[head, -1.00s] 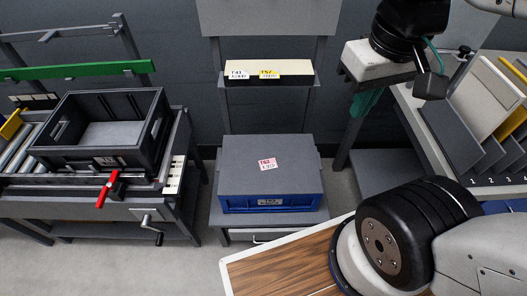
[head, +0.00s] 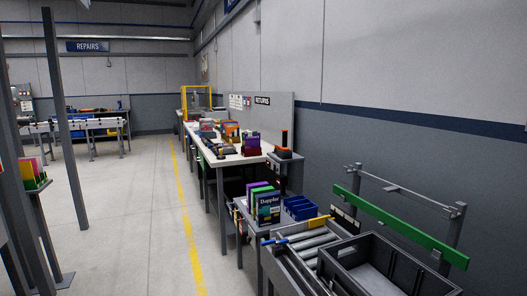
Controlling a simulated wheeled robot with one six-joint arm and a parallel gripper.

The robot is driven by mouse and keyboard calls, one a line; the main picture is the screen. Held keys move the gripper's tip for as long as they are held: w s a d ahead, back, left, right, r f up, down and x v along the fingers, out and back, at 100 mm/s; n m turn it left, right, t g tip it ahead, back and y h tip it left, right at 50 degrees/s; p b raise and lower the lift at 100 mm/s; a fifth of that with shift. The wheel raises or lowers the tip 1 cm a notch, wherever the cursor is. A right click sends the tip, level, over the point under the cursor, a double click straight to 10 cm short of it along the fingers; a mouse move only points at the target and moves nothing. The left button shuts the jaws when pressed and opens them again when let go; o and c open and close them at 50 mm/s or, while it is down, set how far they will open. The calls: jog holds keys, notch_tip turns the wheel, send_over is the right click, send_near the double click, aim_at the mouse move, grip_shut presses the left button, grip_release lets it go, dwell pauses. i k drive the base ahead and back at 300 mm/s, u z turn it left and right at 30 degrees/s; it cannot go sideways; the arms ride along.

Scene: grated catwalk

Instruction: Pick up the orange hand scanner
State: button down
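A small upright black item with some orange (head: 284,139) stands on a grey stand (head: 285,155) at the near right end of the returns bench (head: 225,160). It is too small to tell for sure whether it is the orange hand scanner. Other orange items lie farther back on the bench, also too small to name. My gripper is not in view.
A small table with upright books (head: 267,207) and blue bins (head: 300,207) stand before the bench. The floor (head: 135,220) left of the yellow line is clear.

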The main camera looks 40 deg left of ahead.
aim_at(284, 147)
jog(key=z, duration=0.35)
jog(key=k, duration=0.4)
jog(key=u, duration=1.5)
jog(key=i, duration=1)
jog(key=u, duration=1.3)
jog(key=i, duration=1.75)
jog(key=u, duration=0.2)
